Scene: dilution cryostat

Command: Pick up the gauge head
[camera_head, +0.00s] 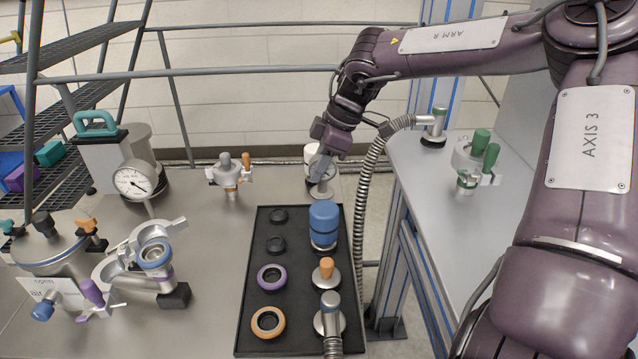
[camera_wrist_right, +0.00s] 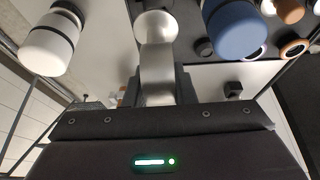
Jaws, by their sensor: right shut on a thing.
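My right gripper (camera_head: 322,168) points down over the back of the table, just behind the black tray. It is shut on a grey metal piece with a round end (camera_head: 320,190), which also shows in the right wrist view (camera_wrist_right: 156,75). I cannot tell for sure that this piece is the gauge head, or whether its lower end touches the table. A white cylinder with a black band (camera_head: 311,151) stands close behind the gripper; in the wrist view it is at the left (camera_wrist_right: 48,48). A blue-capped cylinder (camera_head: 323,222) stands on the tray. My left gripper is out of view.
The black tray (camera_head: 297,300) holds several rings and fittings. A flexible metal hose (camera_head: 366,200) rises beside the gripper. A dial gauge (camera_head: 136,182) and clamped fittings (camera_head: 150,255) stand at left. A side bench (camera_head: 425,185) is at right. The table between dial gauge and tray is mostly clear.

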